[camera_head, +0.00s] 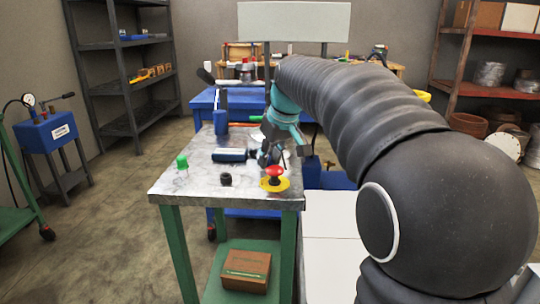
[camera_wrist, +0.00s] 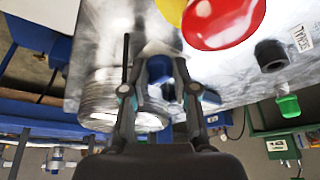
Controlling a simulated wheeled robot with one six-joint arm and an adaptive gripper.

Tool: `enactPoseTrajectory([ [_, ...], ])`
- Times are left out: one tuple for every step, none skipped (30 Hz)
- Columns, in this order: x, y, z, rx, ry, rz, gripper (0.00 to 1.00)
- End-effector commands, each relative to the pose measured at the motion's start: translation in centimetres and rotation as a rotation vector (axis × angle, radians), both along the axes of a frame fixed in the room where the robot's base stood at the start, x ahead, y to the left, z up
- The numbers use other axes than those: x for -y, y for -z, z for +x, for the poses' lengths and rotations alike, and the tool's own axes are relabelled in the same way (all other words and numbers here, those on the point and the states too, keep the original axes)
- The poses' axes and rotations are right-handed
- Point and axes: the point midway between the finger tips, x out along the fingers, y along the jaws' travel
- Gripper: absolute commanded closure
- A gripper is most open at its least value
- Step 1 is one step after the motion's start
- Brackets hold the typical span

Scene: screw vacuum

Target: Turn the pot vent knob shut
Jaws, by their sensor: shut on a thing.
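The pot, a ribbed silver metal vessel (camera_wrist: 98,100), stands on the metal-topped bench (camera_head: 180,186). In the head view it is mostly hidden behind my gripper (camera_head: 270,152). In the wrist view my gripper (camera_wrist: 168,74) is shut on a small blue piece (camera_wrist: 168,92) beside the pot, which I take to be the vent knob. The fingers cover most of it, so its turn angle cannot be told.
A red button on a yellow base (camera_head: 274,174) stands close in front of my gripper. A black cap (camera_head: 226,179), a green piece (camera_head: 182,162) and a dark blue cylinder (camera_head: 229,155) are on the bench to the left. The bench's front left is clear.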

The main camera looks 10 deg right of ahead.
Motion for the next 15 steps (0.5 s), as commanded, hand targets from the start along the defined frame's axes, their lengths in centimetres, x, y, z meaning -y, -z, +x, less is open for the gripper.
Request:
enactPoseTrajectory([
  [-0.02, -0.01, 0.0, 0.0, -0.004, 0.001, 1.0],
  [-0.02, 0.0, 0.0, 0.0, -0.006, 0.001, 1.0],
  [-0.02, 0.0, 0.0, 0.0, -0.007, 0.0, 1.0],
  [-0.02, 0.01, 0.0, 0.0, -0.008, 0.0, 1.0],
  [-0.02, 0.01, 0.0, 0.0, -0.008, 0.0, 1.0],
  [-0.02, 0.01, 0.0, 0.0, -0.008, 0.001, 1.0],
  [-0.02, 0.02, 0.0, 0.0, -0.008, 0.0, 1.0],
  [-0.02, 0.02, 0.0, 0.0, -0.008, 0.0, 1.0],
  [-0.02, 0.02, 0.0, 0.0, -0.008, 0.0, 1.0],
  [-0.02, 0.02, 0.0, 0.0, -0.007, 0.0, 1.0],
  [-0.02, 0.02, 0.0, 0.0, -0.007, 0.0, 1.0],
  [-0.02, 0.02, 0.0, 0.0, -0.007, 0.0, 1.0],
  [-0.02, 0.02, 0.0, -0.001, -0.007, 0.0, 0.67],
  [-0.02, 0.02, 0.0, -0.001, -0.007, 0.0, 0.59],
  [-0.02, 0.02, 0.0, -0.001, -0.007, 0.0, 0.49],
])
